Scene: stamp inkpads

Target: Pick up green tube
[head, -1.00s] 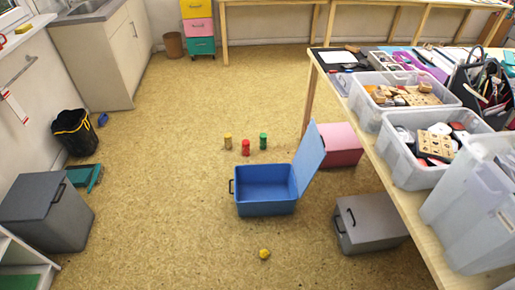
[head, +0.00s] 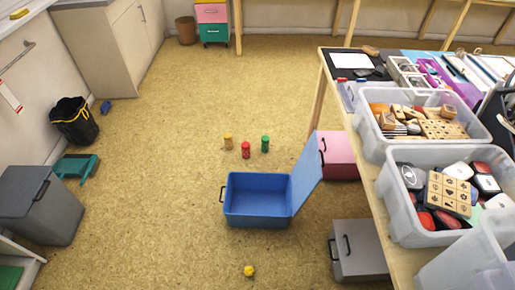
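The green tube (head: 265,144) stands upright on the floor in the head view, behind the open blue box. A red tube (head: 245,150) stands close to its left, and a tan tube (head: 228,141) stands further left. Neither of my grippers shows in the head view.
An open blue box (head: 256,214) with its lid raised on the right stands in front of the tubes. Pink (head: 338,155) and grey (head: 358,250) boxes sit by the table (head: 385,193) at right. A small yellow object (head: 249,271) lies in front. Floor left of the tubes is clear.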

